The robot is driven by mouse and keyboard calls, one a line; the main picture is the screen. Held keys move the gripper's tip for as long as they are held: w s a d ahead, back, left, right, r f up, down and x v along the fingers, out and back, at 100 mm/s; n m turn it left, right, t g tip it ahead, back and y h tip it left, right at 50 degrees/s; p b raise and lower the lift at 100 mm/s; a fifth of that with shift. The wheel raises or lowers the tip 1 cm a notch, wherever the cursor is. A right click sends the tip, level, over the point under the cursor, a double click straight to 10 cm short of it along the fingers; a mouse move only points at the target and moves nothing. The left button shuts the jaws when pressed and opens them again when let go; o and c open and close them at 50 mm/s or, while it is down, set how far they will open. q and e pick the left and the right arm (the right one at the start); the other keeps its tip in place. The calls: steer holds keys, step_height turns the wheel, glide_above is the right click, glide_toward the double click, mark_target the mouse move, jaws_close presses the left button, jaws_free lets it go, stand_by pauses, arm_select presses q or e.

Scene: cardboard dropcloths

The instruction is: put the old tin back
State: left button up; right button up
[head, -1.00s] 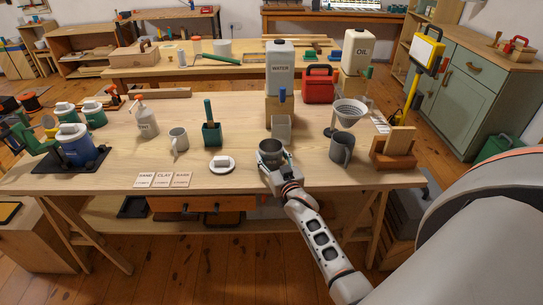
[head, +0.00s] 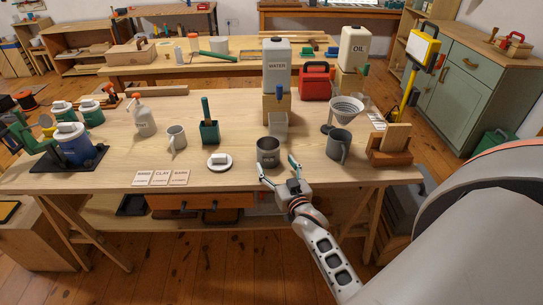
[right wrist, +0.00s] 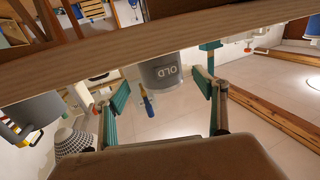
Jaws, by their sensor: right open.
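The old tin (head: 268,152), a grey metal cup, stands upright on the workbench (head: 110,168) near its front edge. In the right wrist view the tin (right wrist: 163,74) shows the word OLD and looks upside down, partly cut off by the bench edge. My right gripper (head: 278,168) is open and empty at the front edge, just in front of the tin and apart from it. Its two fingers (right wrist: 162,92) are spread wide in the right wrist view. My left gripper is not in view.
The water container (head: 278,68) stands behind the tin on a wooden block, with a clear cup (head: 278,125) below its tap. A grey jug (head: 339,146) and a funnel (head: 346,109) are to the right. A white lid (head: 220,161) and label cards (head: 163,178) lie left.

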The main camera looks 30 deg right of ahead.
steer(key=s+a+f+n+g+y, duration=0.2)
steer(key=s+a+f, duration=0.3)
steer(key=s+a, duration=0.2)
steer(key=s+a+f+n+g+y, duration=0.2)
steer(key=s+a+f, duration=0.3)
steer(key=s, duration=0.6)
steer(key=s+a+f+n+g+y, duration=0.2)
steer(key=s+a+f, duration=0.3)
steer(key=s+a, duration=0.4)
steer(key=shift+a+f+n+g+y, duration=0.15)
steer(key=shift+f+n+g+y, duration=0.1)
steer(key=shift+n+g+y, duration=0.25)
